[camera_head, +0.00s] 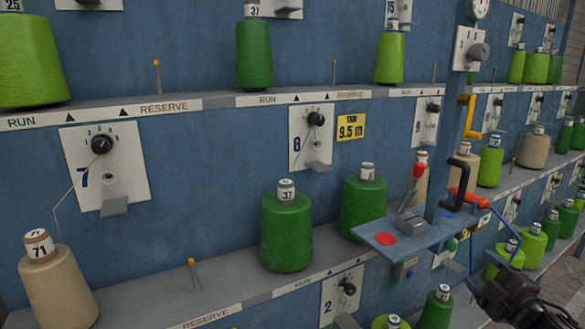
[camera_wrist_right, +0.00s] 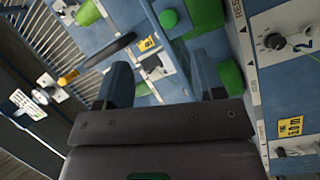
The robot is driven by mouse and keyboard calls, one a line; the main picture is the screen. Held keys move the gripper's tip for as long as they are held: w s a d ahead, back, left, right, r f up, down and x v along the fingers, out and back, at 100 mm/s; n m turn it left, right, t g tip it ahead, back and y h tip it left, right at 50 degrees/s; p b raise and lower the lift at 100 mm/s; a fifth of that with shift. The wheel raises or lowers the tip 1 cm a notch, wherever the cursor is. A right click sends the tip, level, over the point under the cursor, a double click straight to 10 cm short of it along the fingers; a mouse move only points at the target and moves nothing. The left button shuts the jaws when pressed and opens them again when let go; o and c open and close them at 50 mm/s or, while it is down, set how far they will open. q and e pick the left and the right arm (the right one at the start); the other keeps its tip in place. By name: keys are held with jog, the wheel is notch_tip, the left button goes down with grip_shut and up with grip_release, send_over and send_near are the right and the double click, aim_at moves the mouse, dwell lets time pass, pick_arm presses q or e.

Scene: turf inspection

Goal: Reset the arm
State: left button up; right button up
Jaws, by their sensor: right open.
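My right gripper (camera_head: 508,292) is at the lower right of the head view, dark and partly cut off by the frame edge. In the right wrist view its two blue-grey fingers stand apart (camera_wrist_right: 162,82), with nothing between them. It is below and right of a small blue shelf (camera_head: 372,232) that carries a red-knobbed lever (camera_head: 418,171) and a red disc (camera_head: 386,239). A black crank handle (camera_head: 460,185), a yellow handle (camera_head: 467,117) and an orange-red handle (camera_head: 468,198) are on the blue post above it. My left gripper does not show.
A blue rack wall holds green cones (camera_head: 286,235) and a beige cone (camera_head: 58,285) on grey ledges. Dial plates (camera_head: 104,165) and short pegs (camera_head: 193,275) stick out. A yellow sign (camera_head: 351,127) is on the wall. Bare floor shows at the lower right.

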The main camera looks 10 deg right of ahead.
jog(key=s+a+f+m+g, duration=0.2)
jog(key=s+a+f+m, duration=0.2)
jog(key=s+f, duration=0.3)
jog(key=s+a+f+m+g, duration=0.2)
jog(key=s+a+f+m, duration=0.25)
jog(key=f, duration=0.45)
jog(key=s+a+f+m+g+p, duration=0.1)
jog(key=s+a+f+m, duration=0.1)
jog(key=s+a+f, duration=0.2)
jog(key=s+a+f+m+g+p, duration=0.1)
jog(key=s+a+f, duration=0.3)
jog(key=s, duration=0.7)
jog(key=shift+s+a+f+m+g, duration=0.25)
jog(key=shift+a+f+m+g, duration=0.15)
jog(key=shift+f+m+g, duration=0.3)
